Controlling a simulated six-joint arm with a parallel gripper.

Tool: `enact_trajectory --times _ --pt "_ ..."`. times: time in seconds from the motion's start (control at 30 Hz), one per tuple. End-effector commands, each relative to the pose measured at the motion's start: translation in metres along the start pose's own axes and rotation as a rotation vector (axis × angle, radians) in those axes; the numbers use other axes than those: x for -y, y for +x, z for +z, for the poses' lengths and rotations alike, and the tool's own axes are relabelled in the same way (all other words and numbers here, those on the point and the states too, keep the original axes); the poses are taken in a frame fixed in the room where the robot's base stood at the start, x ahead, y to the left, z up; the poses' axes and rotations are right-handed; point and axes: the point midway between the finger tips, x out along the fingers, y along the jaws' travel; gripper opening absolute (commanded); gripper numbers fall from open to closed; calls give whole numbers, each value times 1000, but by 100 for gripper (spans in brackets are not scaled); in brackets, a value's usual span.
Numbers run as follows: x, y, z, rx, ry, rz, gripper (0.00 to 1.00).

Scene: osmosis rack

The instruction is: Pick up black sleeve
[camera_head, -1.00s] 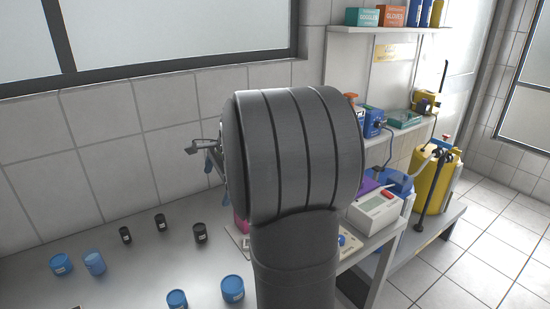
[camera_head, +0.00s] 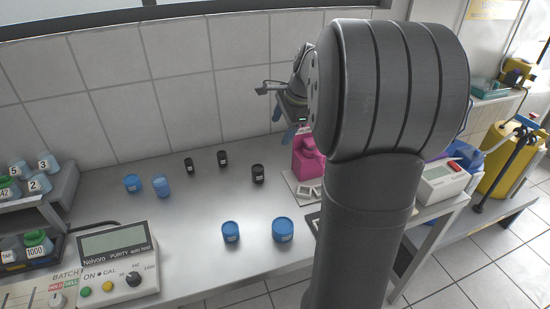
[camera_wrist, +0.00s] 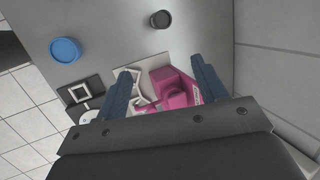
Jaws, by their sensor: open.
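Several black sleeves stand upright on the grey metal table. One is at the left (camera_head: 189,165), one in the middle (camera_head: 222,158), and a larger one is nearest my gripper (camera_head: 258,174). In the wrist view one black sleeve (camera_wrist: 160,19) shows at the top, beyond my fingertips. My gripper (camera_wrist: 165,72) is open, its two blue fingers spread with nothing between the tips. It hangs above the table over a pink object (camera_wrist: 178,88). In the head view my arm hides part of the gripper.
Blue sleeves stand at the left (camera_head: 161,187) and front (camera_head: 282,229); one blue sleeve also shows in the wrist view (camera_wrist: 65,50). A purity meter (camera_head: 118,262) and a rack of bottles (camera_head: 62,190) are at the left. The tiled wall is behind.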

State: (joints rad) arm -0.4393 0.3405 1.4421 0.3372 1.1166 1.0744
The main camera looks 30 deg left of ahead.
Motion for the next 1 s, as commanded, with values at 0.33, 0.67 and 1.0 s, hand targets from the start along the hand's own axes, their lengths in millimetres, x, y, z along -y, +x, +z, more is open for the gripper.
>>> enact_trajectory --times 0.33,0.67,1.0 --pt "21 21 8 4 -543 105 65" --pt "48 52 21 88 -1371 272 65" --pt "67 75 32 233 -1983 393 65"
